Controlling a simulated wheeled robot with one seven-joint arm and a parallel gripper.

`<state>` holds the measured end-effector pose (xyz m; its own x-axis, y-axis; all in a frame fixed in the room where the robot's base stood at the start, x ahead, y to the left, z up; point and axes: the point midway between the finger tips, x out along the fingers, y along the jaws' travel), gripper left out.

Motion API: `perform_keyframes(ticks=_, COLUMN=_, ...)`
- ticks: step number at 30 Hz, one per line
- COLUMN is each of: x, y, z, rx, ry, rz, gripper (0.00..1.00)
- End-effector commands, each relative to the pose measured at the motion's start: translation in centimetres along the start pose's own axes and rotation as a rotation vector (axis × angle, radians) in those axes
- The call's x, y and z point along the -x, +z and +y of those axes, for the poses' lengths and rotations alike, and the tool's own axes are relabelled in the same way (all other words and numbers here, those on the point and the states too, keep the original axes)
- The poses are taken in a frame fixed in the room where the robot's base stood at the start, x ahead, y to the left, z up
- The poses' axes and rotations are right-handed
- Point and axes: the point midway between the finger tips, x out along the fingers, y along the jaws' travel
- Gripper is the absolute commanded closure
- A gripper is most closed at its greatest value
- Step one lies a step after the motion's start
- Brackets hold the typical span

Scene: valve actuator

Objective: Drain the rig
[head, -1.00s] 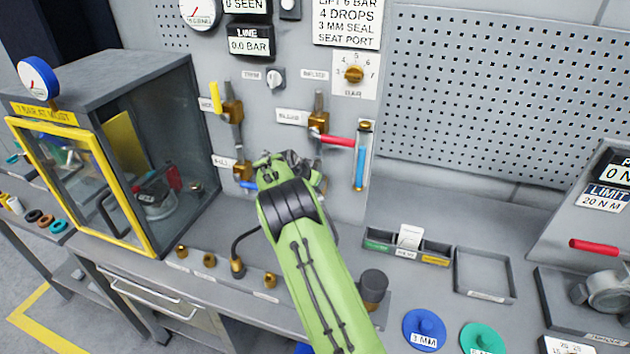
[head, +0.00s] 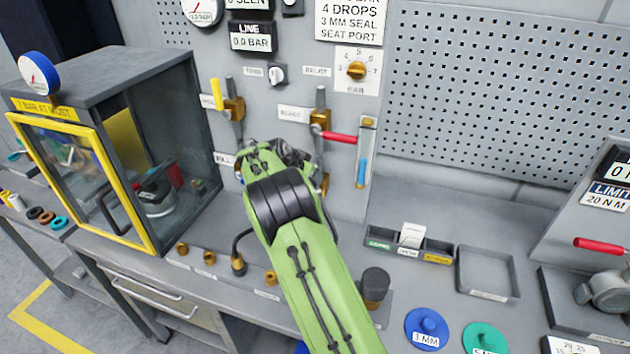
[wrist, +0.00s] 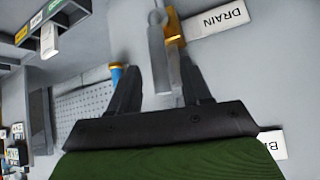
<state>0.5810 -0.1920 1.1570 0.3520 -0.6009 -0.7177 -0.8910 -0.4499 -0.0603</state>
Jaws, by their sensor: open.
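My gripper (wrist: 160,78) is open in the wrist view, with a pale grey lever (wrist: 158,60) between its fingers. The lever is at a brass valve (wrist: 176,28) beside the DRAIN label (wrist: 218,17). I cannot tell whether a finger touches the lever. In the head view my gripper (head: 288,155) is at the panel, and my green arm hides most of this valve. The sight tube (head: 365,150) stands to its right with a short blue column in its lower part. The LINE display (head: 250,38) reads 0.0 BAR.
A red-handled valve (head: 338,136) is just above and right of my gripper. A yellow-handled valve (head: 218,95) is up and left. The yellow-framed cabinet (head: 85,185) stands left. A divided tray (head: 408,246) and an empty tray (head: 487,272) lie on the bench.

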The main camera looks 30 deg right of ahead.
Motion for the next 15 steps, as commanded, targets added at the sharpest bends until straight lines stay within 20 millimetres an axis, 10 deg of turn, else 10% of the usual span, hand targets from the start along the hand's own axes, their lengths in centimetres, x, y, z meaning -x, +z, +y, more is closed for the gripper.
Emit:
perform_keyframes(ticks=9, x=8.1, y=0.1, z=-0.1, rx=0.001, ry=-0.002, rz=0.0, gripper=0.52)
perform_keyframes(ticks=15, x=9.8, y=0.1, z=0.0, rx=0.001, ry=0.001, rz=-0.001, gripper=0.52)
